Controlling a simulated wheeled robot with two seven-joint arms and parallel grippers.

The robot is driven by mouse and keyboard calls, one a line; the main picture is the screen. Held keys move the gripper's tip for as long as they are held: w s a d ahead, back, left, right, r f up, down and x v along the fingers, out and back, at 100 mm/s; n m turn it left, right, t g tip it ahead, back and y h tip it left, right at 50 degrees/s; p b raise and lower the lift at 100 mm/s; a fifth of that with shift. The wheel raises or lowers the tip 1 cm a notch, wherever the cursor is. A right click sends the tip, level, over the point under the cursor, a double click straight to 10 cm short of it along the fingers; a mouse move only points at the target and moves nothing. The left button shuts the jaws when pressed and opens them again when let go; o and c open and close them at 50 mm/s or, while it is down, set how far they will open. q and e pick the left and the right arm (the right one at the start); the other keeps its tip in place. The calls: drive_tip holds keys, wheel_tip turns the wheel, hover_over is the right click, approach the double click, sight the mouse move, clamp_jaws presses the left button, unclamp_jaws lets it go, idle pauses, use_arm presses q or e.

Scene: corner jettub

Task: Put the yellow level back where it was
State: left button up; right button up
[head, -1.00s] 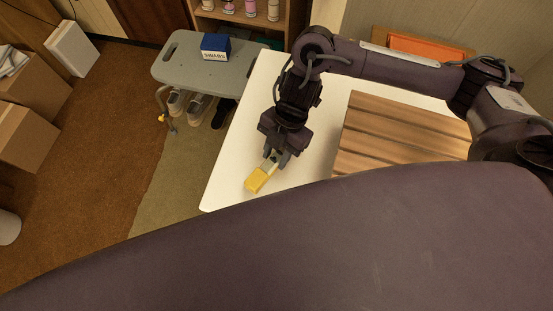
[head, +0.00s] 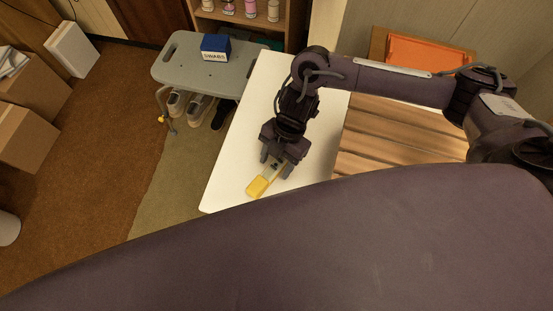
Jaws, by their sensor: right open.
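The yellow level (head: 257,187) lies on the white tabletop (head: 225,190), close to its near-left edge. Its near yellow end shows plainly; a paler middle part runs back toward my right gripper. My right gripper (head: 276,168) is over the far part of the level, with its two fingers spread apart, one on each side of it. The gripper hides the level's far end. I cannot tell whether a finger touches it. My left gripper is not in view.
A slatted wooden surface (head: 385,140) lies right of the white top. A grey bench (head: 185,65) with a blue box (head: 215,47) stands at the back left, shoes (head: 199,106) beneath it. Cardboard boxes (head: 28,135) are at the far left. Brown carpet (head: 110,125) between is clear.

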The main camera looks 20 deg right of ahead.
drive_tip(key=p+v, duration=0.1)
drive_tip(key=v, duration=1.1)
idle(0.4)
